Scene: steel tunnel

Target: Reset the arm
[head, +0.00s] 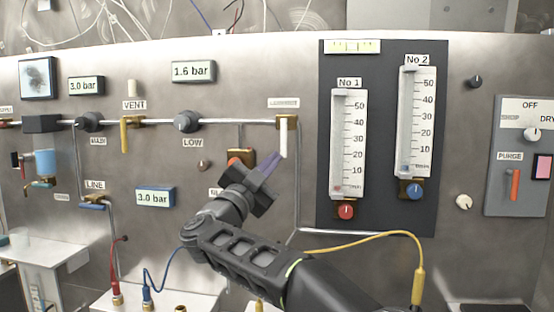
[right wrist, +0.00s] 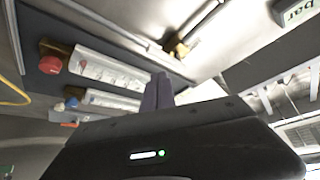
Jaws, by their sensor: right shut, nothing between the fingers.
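My right arm comes in from the bottom of the head view, and its dark gripper (head: 271,163) is raised in front of the steel panel (head: 270,70). The fingers are shut and empty. Their tips are just below and left of the white handle (head: 284,138) under the top right pipe end; I cannot tell whether they touch it. In the right wrist view the shut fingers (right wrist: 157,92) point up toward the panel. An orange part on a brass block (head: 240,157) sits behind the gripper and is partly hidden. My left gripper is not in view.
Two flow meters, No 1 (head: 348,140) and No 2 (head: 416,120), stand on a dark plate to the right. A yellow cable (head: 375,240) arcs beside my forearm. Gauges and valves line the left, with a VENT lever (head: 124,135). A white stand (head: 40,250) is at lower left.

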